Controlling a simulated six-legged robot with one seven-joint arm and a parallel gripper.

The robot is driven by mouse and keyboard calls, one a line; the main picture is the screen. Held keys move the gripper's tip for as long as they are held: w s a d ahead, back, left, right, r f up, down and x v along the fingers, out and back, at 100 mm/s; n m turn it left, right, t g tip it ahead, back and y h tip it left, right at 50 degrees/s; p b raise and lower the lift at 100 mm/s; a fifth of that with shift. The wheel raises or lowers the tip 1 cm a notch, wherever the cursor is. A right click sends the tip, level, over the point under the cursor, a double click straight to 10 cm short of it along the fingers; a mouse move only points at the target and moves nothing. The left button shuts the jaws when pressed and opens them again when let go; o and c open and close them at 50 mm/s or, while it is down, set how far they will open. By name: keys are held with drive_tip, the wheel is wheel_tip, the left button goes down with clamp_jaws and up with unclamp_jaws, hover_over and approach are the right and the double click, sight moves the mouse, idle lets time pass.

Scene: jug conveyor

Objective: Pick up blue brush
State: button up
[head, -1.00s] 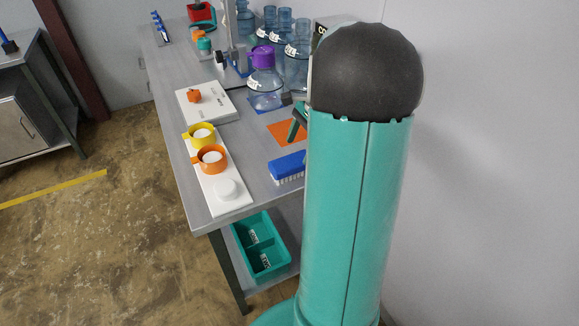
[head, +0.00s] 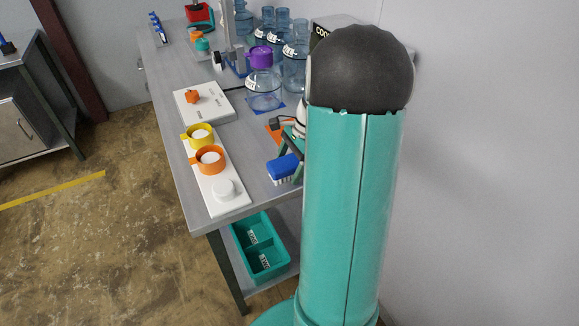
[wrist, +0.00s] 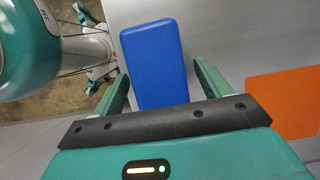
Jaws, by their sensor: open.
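The blue brush (head: 284,168) lies on the grey table near its front end, with its blue back up and white bristles down. In the wrist view the brush (wrist: 154,62) shows as a blue block between and beyond the two green fingers. My gripper (wrist: 160,80) is open, one finger on each side of the brush's near end. Nothing is held. I cannot tell whether the fingers touch the brush. In the head view my arm hides the right part of the brush and most of my gripper.
An orange square (wrist: 283,103) lies right of my gripper in the wrist view. A white board (head: 217,180) with yellow (head: 200,136) and orange (head: 208,160) cups stands left of the brush. Blue jugs (head: 264,92) stand farther back. A teal bin (head: 262,245) sits on the lower shelf.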

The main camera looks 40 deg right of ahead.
sight(286, 162)
drive_tip(key=shift+f, duration=0.25)
idle(0.3)
drive_tip(key=c, duration=1.1)
drive_tip(key=shift+r, duration=0.1)
drive_tip(key=shift+d+r, duration=0.1)
drive_tip(key=shift+r, duration=0.5)
wheel_tip(286, 162, up, 3)
drive_tip(key=shift+f, duration=0.1)
drive_tip(key=s+a+r, duration=0.2)
drive_tip(key=s+r, duration=0.1)
drive_tip(key=s, duration=0.1)
drive_tip(key=s+a+r, duration=0.2)
drive_tip(key=s+r, duration=0.1)
drive_tip(key=s, duration=0.1)
drive_tip(key=s+a+r, duration=0.2)
drive_tip(key=s+r, duration=0.1)
drive_tip(key=s, duration=0.1)
drive_tip(key=shift+a+r, duration=0.1)
drive_tip(key=shift+a, duration=0.15)
